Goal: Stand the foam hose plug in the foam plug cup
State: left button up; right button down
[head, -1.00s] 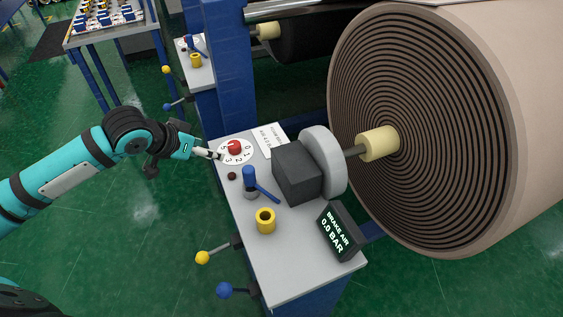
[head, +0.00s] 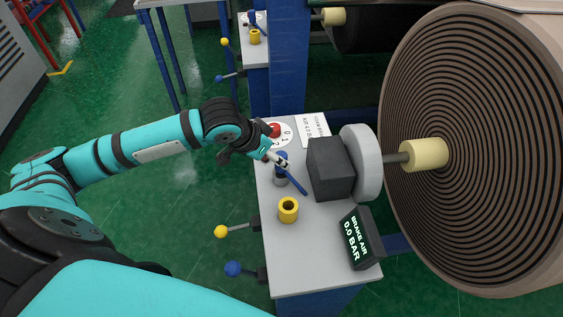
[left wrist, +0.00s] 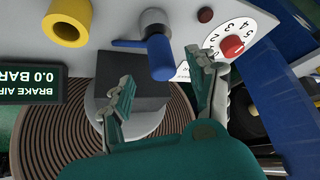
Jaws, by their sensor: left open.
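A yellow cup-like cylinder with a round hole in its top (head: 288,217) stands upright on the grey bench; it also shows in the left wrist view (left wrist: 84,12). I take it for the foam plug cup. Behind it stands a blue cylinder on a grey base with a slanting blue rod, clearest in the left wrist view (left wrist: 160,60). I cannot tell whether this is the foam hose plug. My left gripper (head: 280,161) is open and empty, above and partly covering the blue cylinder; its fingers (left wrist: 165,76) show on either side of it. My right gripper is not in view.
A red knob on a numbered dial (left wrist: 232,47) and a small dark red button (left wrist: 205,14) are near the blue cylinder. A dark block (head: 328,168), a grey disc (head: 366,160) and a brake air display (head: 358,238) stand right. The bench's front end is clear.

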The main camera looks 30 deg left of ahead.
pick_arm(q)
jog(key=shift+p+x, duration=0.3)
jog(key=shift+x, duration=2.6)
jog(key=shift+s+a, duration=0.1)
jog(key=shift+a, duration=0.15)
grip_shut()
